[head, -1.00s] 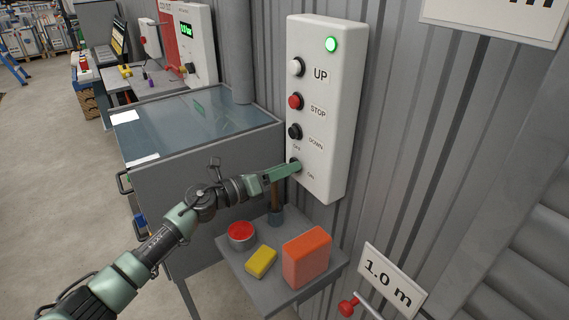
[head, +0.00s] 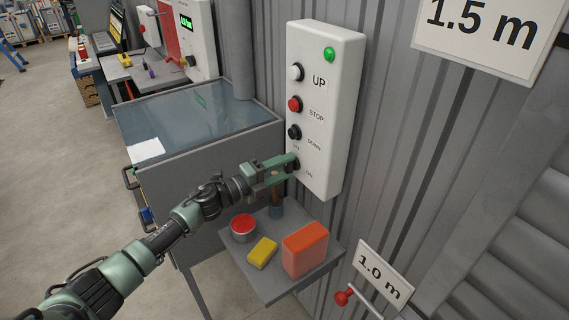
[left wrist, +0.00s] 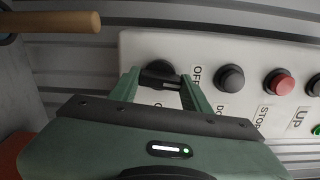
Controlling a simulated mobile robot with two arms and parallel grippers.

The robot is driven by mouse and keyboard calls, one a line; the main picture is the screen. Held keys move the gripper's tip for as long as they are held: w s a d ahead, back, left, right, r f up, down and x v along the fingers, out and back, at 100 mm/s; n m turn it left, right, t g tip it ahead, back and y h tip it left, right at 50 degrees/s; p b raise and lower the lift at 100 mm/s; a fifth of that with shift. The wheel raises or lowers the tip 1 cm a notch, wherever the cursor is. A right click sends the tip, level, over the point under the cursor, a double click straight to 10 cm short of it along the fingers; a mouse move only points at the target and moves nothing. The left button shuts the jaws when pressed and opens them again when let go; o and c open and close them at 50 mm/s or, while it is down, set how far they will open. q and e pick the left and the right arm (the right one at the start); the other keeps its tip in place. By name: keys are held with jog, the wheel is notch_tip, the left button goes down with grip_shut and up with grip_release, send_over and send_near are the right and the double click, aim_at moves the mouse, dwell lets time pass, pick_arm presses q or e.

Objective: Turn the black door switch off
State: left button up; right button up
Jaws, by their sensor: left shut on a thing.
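The black door switch (left wrist: 158,76) is a rotary knob low on a white control panel (head: 329,110), below the UP, STOP and DOWN buttons. My left gripper (head: 294,162) is at the switch and shut on it. In the left wrist view, its two green fingers (left wrist: 161,86) stand on either side of the knob's handle. The OFF label (left wrist: 196,76) shows beside the right finger. The ON label (head: 309,174) shows in the head view. A green lamp (head: 330,54) is at the panel's top. My right gripper is not in view.
Below the panel, a small grey shelf (head: 272,287) holds a red-topped can (head: 243,228), a yellow block (head: 262,253), an orange box (head: 305,250) and a wooden-handled tool (head: 276,196). A grey glass-topped cabinet (head: 200,120) stands to the left. A corrugated wall is behind.

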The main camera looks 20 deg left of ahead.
pick_arm(q)
jog(key=shift+n, duration=0.6)
jog(key=shift+p, duration=0.3)
jog(key=o, duration=1.4)
jog(key=shift+c, duration=0.2)
jog(key=shift+a, duration=0.15)
jog(key=shift+s+a+f, duration=0.15)
jog(key=shift+s+a, duration=0.05)
jog(key=shift+s, duration=0.15)
jog(key=b+v, duration=0.2)
jog(key=v, duration=0.4)
jog(key=shift+s+a, duration=0.25)
jog(key=shift+s, duration=0.1)
